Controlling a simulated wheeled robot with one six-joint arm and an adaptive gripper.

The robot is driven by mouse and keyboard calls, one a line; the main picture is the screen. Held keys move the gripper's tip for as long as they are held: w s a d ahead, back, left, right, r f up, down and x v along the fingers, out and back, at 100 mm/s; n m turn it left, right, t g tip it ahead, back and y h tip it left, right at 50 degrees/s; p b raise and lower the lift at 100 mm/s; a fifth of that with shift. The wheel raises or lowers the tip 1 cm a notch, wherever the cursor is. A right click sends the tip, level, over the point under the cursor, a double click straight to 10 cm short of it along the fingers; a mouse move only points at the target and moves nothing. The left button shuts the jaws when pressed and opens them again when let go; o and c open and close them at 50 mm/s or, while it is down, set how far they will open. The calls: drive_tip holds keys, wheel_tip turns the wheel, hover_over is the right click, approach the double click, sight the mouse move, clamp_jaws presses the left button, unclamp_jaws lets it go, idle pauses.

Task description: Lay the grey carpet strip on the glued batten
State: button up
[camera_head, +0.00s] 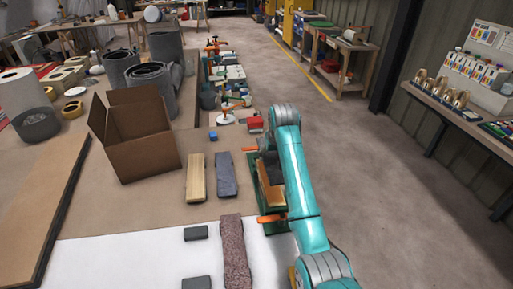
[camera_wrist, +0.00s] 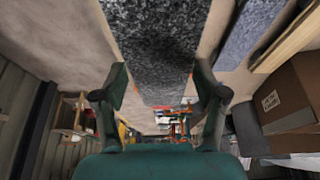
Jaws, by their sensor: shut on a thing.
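The grey carpet strip (camera_wrist: 155,45) is speckled and dark; in the wrist view it lies between the two fingers of my gripper (camera_wrist: 162,92), which is shut on it. In the head view my arm hides most of the gripper and the held strip. A tan batten (camera_head: 270,188) lies in a green holder (camera_head: 263,204) with orange clamp handles, just left of my forearm and under the hand. I cannot make out glue on it or tell whether the strip touches it.
A blue-grey strip (camera_head: 226,174) and a pale wooden batten (camera_head: 196,178) lie left of the holder. A reddish speckled strip (camera_head: 236,252) and small dark blocks (camera_head: 195,233) lie nearer. An open cardboard box (camera_head: 137,140) stands left. Cans and tools crowd the bench beyond.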

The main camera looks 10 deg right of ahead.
sight(272, 160)
drive_tip(key=shift+w+a+f, duration=0.1)
drive_tip(key=shift+a+f, duration=0.15)
drive_tip(key=shift+f, duration=3.9)
drive_tip(key=shift+f, duration=1.15)
drive_tip(key=o, duration=1.2)
drive_tip(key=shift+r, duration=3.5)
